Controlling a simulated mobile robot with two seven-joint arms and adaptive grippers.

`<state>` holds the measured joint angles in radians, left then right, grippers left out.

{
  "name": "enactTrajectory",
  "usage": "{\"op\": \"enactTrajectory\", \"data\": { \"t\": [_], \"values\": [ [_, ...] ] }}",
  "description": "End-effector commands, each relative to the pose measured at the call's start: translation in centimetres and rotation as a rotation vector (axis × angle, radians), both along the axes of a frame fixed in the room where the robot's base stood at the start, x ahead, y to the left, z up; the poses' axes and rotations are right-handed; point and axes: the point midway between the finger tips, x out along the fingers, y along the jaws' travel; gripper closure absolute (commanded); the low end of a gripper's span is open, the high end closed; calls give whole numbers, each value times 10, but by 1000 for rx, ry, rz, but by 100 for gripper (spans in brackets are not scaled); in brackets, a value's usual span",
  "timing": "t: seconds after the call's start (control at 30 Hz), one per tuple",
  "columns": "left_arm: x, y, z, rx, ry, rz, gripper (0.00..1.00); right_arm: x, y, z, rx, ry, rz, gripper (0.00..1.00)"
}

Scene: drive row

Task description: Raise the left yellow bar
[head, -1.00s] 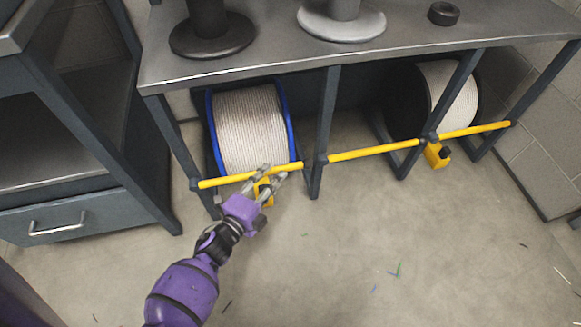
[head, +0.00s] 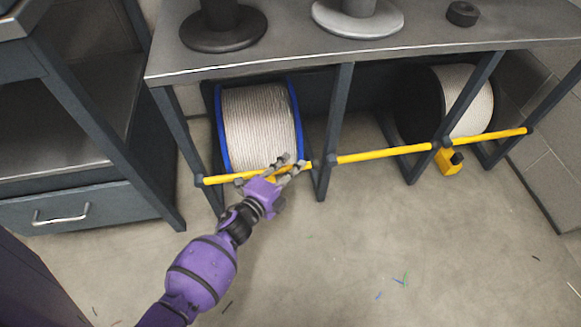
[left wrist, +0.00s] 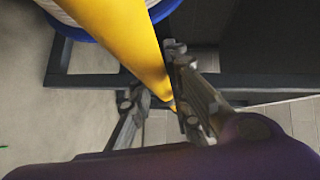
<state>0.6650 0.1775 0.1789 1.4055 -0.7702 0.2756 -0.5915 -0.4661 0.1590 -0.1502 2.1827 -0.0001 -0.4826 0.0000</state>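The left yellow bar (head: 225,178) runs level across the front of the left bay of a dark metal rack. It passes before a blue-rimmed spool (head: 258,125) of pale rope. My left gripper (head: 294,163) is at the right part of this bar, its two fingers apart. In the left wrist view the bar (left wrist: 125,35) runs large and slanting between the fingers of the gripper (left wrist: 155,72). I cannot tell whether a finger touches it. The gripper hides part of the bar. My right gripper is in no view.
A second yellow bar (head: 385,153) spans the middle and another (head: 490,134) the right bay, with a yellow block (head: 448,161) hanging between them. A drawer cabinet (head: 80,212) stands at left. The floor (head: 400,250) in front is mostly clear, with small scraps.

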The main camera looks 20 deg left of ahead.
Motion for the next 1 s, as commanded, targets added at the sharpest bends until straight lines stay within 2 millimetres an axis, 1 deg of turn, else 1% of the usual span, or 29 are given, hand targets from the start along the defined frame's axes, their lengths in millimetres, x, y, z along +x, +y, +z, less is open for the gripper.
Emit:
{"op": "enactTrajectory", "data": {
  "t": [0.2,0.37,0.47,0.57,0.67,0.77,1.0],
  "values": [
    [0,0,0,1,0,0,100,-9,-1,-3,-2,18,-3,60],
    [0,0,1,-1,-2,0,100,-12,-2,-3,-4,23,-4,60],
    [0,0,5,-13,-10,0,100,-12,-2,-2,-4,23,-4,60],
    [-1,0,13,-36,-27,0,100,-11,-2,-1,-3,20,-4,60],
    [-1,1,25,-76,-55,-1,100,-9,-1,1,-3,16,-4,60],
    [-3,3,43,-130,-93,-1,100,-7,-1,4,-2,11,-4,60],
    [-11,16,97,-307,-214,0,100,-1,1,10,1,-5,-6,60]
  ]
}}
